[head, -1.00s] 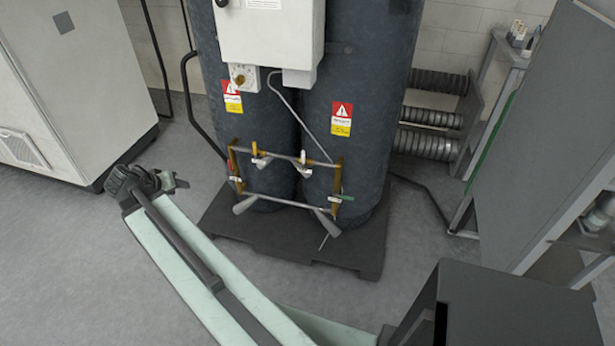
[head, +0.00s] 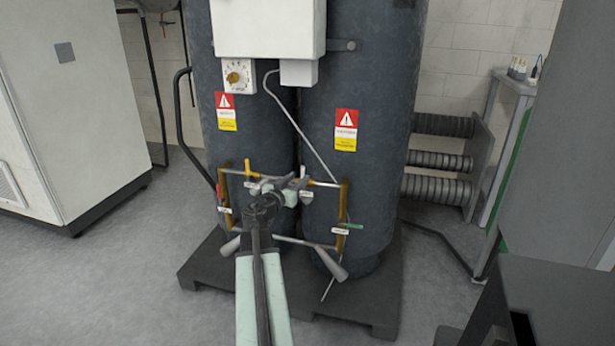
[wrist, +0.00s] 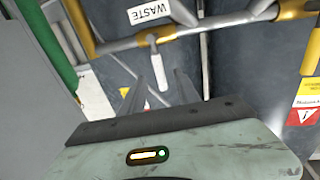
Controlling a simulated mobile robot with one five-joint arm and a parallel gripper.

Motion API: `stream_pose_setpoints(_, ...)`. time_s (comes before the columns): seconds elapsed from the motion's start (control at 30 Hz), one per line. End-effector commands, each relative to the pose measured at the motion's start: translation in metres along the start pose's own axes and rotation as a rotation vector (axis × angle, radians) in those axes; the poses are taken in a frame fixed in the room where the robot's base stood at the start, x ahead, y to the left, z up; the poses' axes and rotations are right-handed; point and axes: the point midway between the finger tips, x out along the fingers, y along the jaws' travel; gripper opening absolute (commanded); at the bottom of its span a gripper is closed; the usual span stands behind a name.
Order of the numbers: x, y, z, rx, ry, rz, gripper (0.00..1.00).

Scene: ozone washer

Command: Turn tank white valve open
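The tank's valve frame of brass and grey pipes (head: 342,205) stands low in front of two dark tanks. In the head view my arm covers part of the valves.
Grey funnel-like pipe ends (head: 328,262) sit low on the frame, over a dark pallet (head: 360,302). A white cabinet (head: 66,110) stands left and a grey panel (head: 555,150) right. Floor at left is clear.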

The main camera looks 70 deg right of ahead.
Motion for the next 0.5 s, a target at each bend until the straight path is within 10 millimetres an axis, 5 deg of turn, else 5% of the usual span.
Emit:
stream_pose_setpoints(0.33, 0.06, -0.002, 0.0, -0.001, -0.001, 0.002, 0.38)
stream_pose_setpoints(0.5, 0.074, 0.0, 0.0, -0.001, -0.001, 0.001, 0.38)
